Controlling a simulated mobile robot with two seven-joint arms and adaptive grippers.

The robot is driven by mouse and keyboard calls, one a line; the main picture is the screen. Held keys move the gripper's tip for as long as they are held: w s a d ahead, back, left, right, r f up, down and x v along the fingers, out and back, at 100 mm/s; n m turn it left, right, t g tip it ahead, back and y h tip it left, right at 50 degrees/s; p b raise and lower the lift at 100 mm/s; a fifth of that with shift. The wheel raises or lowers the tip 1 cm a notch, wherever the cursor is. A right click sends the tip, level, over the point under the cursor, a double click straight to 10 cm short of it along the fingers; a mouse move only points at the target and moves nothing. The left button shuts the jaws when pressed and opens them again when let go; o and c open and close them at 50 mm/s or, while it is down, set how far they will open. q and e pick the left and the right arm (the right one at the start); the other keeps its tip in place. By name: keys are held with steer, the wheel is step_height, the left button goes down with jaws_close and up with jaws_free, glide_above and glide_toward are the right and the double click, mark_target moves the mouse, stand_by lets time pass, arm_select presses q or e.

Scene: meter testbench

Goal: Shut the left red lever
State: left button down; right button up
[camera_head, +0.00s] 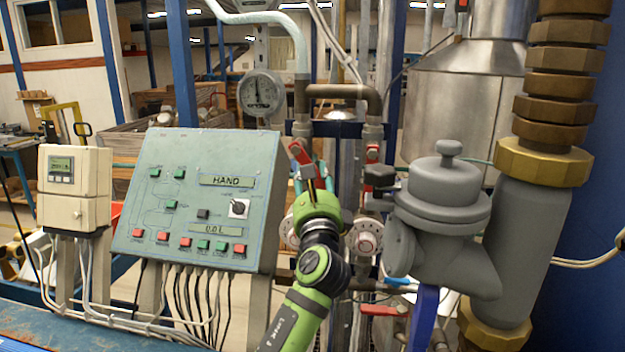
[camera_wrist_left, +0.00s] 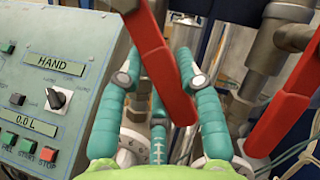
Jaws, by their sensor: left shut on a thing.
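The left red lever (camera_head: 301,153) is on the pipework right of the control panel. In the head view it slants down to the right. In the left wrist view the red lever (camera_wrist_left: 160,65) runs down between the teal fingers. My left gripper (camera_head: 314,180) is shut on it, with a finger on each side in the wrist view (camera_wrist_left: 161,85). The lower part of the grip is partly hidden by my green arm in the head view. My right gripper is in neither view.
A second red lever (camera_head: 372,153) hangs on the pipe to the right, and shows close by in the wrist view (camera_wrist_left: 288,100). The control panel (camera_head: 145,215) stands left. A grey meter body (camera_head: 440,210) and thick pipe (camera_head: 530,235) crowd the right. A gauge (camera_head: 261,93) sits above.

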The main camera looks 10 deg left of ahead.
arm_select(q)
steer(key=c, duration=0.8)
jaws_free()
steer(key=v, duration=1.2)
